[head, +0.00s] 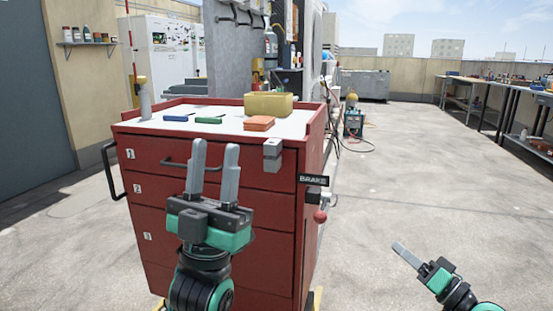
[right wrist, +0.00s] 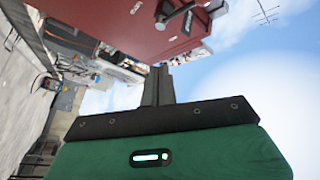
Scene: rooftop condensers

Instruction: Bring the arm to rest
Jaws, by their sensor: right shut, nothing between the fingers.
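My left gripper (head: 215,150) stands upright in front of the red tool cart (head: 270,230), its two grey fingers apart with nothing between them. It overlaps the cart's upper drawers in the head view, and I cannot tell whether it touches them. My right gripper (head: 398,248) is low at the right of the head view, over open floor and clear of the cart. In the right wrist view its fingers (right wrist: 158,82) are together and empty. The cart (right wrist: 130,25) also shows there, tilted at the top.
On the cart top are a yellow bin (head: 268,105), an orange stack (head: 259,123), a green item (head: 208,121), a blue item (head: 175,118) and a grey bottle (head: 144,100). A brake sign (head: 313,180) and red knob (head: 320,216) stick out at its right.

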